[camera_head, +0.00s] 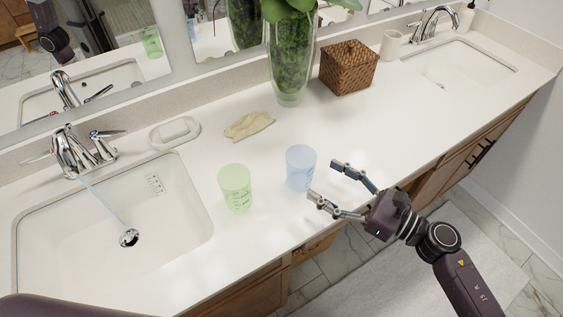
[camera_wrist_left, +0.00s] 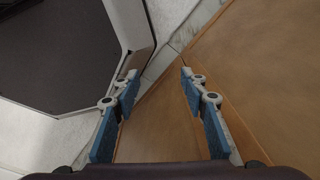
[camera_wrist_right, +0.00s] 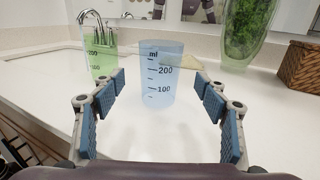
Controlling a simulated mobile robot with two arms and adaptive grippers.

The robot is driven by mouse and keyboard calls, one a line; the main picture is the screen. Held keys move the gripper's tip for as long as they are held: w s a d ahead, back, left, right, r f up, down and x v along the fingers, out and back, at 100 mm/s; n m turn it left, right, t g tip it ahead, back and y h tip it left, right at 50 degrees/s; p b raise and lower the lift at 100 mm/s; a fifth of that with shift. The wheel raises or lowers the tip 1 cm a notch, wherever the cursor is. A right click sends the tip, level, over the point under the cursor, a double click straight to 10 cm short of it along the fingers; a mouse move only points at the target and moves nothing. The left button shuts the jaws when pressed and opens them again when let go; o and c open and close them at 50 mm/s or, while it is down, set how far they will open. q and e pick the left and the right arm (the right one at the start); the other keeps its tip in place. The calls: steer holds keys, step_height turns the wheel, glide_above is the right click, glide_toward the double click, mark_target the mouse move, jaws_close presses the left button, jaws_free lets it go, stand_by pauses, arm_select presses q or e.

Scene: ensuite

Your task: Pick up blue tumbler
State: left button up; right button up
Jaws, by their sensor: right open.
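The blue tumbler (camera_head: 300,168) stands upright on the white counter, to the right of a green tumbler (camera_head: 235,188). My right gripper (camera_head: 322,178) is open and empty, close to the blue tumbler on its right side and apart from it. In the right wrist view the blue tumbler (camera_wrist_right: 160,75), with printed measuring marks, stands ahead between the open fingers (camera_wrist_right: 160,108). The green tumbler (camera_wrist_right: 102,58) is behind it to the left. My left gripper (camera_wrist_left: 158,85) is open and empty in the left wrist view, facing a brown wooden surface.
The white counter (camera_head: 370,120) also holds a beige cloth (camera_head: 248,125), a soap dish (camera_head: 174,132), a glass vase with green leaves (camera_head: 289,70) and a woven basket (camera_head: 348,67). A sink (camera_head: 110,225) lies left, with water running from its faucet (camera_head: 75,155).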

mark_target(312, 171)
steer(key=shift+p+x, duration=0.3)
steer(key=shift+x, duration=0.6)
steer(key=shift+w+a+r+p, duration=0.3)
steer(key=shift+w+a+p, duration=0.3)
steer(key=shift+a+p, duration=0.25)
steer(key=p+x, duration=0.1)
steer(key=x, duration=0.2)
steer(key=shift+w+a+f, duration=0.15)
steer(key=shift+a+f, duration=0.05)
steer(key=shift+a, duration=0.15)
steer(key=shift+w+a+f, duration=0.1)
steer(key=shift+a+f, duration=0.05)
steer(key=c, duration=1.2)
steer(key=shift+c, duration=0.9)
arm_select(q)
steer(key=r, duration=0.2)
steer(key=d+r, duration=0.1)
steer(key=r, duration=0.1)
steer(key=shift+s, duration=0.2)
